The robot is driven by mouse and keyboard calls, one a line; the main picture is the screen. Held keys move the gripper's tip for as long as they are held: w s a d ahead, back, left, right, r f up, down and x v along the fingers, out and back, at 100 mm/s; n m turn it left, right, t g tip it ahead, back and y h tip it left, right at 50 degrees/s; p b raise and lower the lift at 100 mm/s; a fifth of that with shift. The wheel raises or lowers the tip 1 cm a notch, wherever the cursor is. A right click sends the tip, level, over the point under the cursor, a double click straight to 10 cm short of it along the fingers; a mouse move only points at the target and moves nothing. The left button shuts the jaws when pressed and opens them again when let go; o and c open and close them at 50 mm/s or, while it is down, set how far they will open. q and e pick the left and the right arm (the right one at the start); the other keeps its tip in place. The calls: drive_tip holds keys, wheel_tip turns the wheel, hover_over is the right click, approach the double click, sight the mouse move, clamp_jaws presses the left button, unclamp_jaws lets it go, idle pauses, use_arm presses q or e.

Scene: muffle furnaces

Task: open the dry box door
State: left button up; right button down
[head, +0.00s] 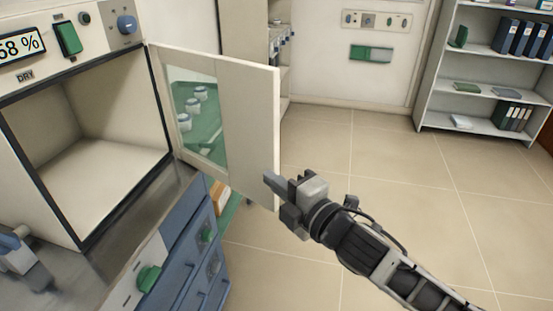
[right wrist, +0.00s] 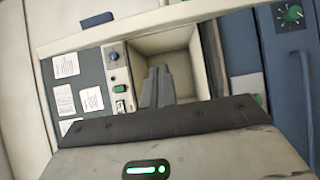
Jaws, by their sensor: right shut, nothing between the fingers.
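My left gripper does not show.
Blue drawers (head: 190,250) and a grey worktop (head: 140,220) lie below the box. A grey and blue item (head: 15,252) is cut by the left edge. Jars (head: 194,106) show through the pane. Shelves (head: 480,70) stand far right; the tiled floor (head: 400,170) between is clear.

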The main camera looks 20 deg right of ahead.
sight(275, 165)
drive_tip(key=w, duration=0.2)
drive_tip(key=w+d+p, duration=0.1)
drive_tip(key=w, duration=0.1)
drive_tip(key=shift+w, duration=0.35)
drive_tip(key=shift+w+d, duration=0.15)
drive_tip(key=shift+d, duration=0.2)
drive_tip(key=shift+w+d, duration=0.15)
